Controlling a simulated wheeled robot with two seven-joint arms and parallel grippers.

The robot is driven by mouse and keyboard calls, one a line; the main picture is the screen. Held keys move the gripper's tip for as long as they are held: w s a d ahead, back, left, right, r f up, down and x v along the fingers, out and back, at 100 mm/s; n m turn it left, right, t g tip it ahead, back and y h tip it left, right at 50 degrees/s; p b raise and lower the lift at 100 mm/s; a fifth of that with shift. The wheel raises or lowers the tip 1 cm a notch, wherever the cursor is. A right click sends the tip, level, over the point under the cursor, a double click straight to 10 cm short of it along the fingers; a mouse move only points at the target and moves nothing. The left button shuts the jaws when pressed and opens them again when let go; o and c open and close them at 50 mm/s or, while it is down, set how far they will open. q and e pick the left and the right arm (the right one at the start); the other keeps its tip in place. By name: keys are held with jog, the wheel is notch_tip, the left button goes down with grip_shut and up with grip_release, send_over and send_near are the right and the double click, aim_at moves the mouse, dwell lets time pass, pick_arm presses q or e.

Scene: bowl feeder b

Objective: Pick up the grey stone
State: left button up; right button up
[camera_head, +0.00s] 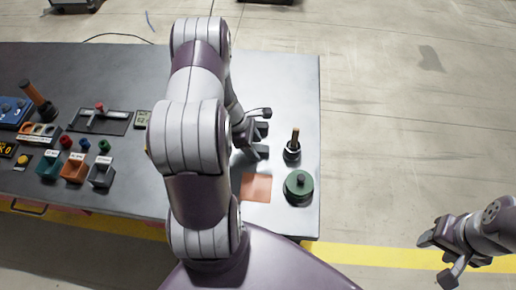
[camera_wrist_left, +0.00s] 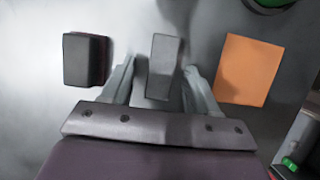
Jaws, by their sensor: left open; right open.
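In the left wrist view, the grey stone (camera_wrist_left: 163,72) is a plain oblong block on the pale tabletop. It lies in line with the gap between the two fingers of my left gripper (camera_wrist_left: 161,78), which is open. I cannot tell how far above the stone the fingers are. In the head view my left gripper (camera_head: 258,132) hangs over the right part of the table; there the stone is hard to tell from the dark gripper parts. My right gripper (camera_head: 442,258) is open and empty, out over the floor at the lower right.
A dark block (camera_wrist_left: 86,60) lies left of the left finger. An orange square (camera_head: 256,187) lies just below the gripper, by a green round part (camera_head: 298,186) and an upright peg (camera_head: 293,146).

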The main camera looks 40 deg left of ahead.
pick_arm(q)
grip_shut()
jog(key=shift+r, duration=0.1)
jog(key=shift+r, duration=0.3)
jog(key=r, duration=0.2)
jog(key=d+r, duration=0.1)
jog(key=r, duration=0.1)
jog(key=shift+s, duration=0.3)
jog(key=s+d+r, duration=0.5)
jog(key=d+r, duration=0.1)
jog(key=d, duration=0.3)
jog(key=shift+s+r, duration=0.15)
jog(key=shift+s, duration=0.1)
